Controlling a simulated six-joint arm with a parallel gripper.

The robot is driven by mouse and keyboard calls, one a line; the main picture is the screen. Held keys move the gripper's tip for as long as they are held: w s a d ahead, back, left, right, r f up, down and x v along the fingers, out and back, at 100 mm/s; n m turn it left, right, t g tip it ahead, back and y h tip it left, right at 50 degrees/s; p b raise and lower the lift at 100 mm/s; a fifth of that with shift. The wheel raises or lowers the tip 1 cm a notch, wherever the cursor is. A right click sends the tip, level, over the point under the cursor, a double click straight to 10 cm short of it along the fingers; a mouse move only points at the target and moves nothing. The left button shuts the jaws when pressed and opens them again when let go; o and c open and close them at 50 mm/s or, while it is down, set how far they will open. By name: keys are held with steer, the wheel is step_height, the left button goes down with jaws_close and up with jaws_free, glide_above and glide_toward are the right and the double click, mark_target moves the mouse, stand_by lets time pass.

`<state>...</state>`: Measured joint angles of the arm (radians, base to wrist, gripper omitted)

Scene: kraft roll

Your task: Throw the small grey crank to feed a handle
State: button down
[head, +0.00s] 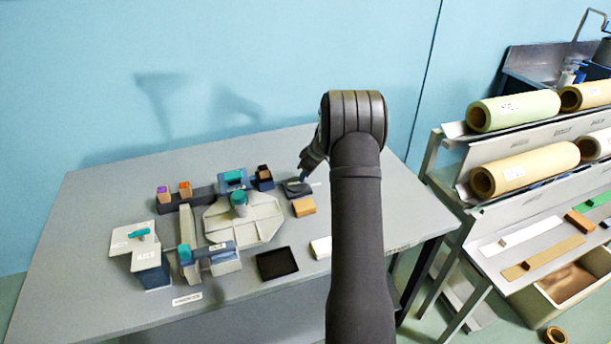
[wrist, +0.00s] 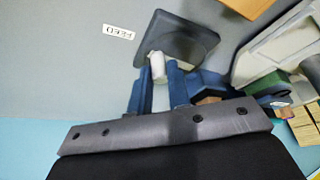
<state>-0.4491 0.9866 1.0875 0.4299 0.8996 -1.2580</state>
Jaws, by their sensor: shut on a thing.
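The small grey crank (wrist: 157,66) shows in the wrist view as a pale grey upright piece on a dark base (wrist: 190,40). A white label reading FEED (wrist: 118,32) lies beside the base. My gripper (wrist: 157,82) has its two blue fingers on either side of the crank and is shut on it. In the head view my gripper (head: 304,178) reaches down to the dark base (head: 294,190) at the right of the fixtures; the crank itself is too small to make out there. I cannot tell which piece is the handle.
A pale many-sided tray (head: 265,229) with a teal-topped post (head: 239,202) stands left of my gripper. An orange-brown block (head: 303,206) lies just in front of the base. A black square pad (head: 277,263) and a white block (head: 321,247) lie nearer.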

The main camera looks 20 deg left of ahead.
steer(key=shift+w+n, duration=0.2)
steer(key=shift+n, duration=0.4)
steer(key=shift+a+g, duration=0.1)
steer(key=shift+g, duration=0.2)
steer(key=c, duration=1.4)
jaws_free()
steer(key=shift+o, duration=0.2)
steer(key=v, duration=1.7)
steer(key=shift+r, duration=0.25)
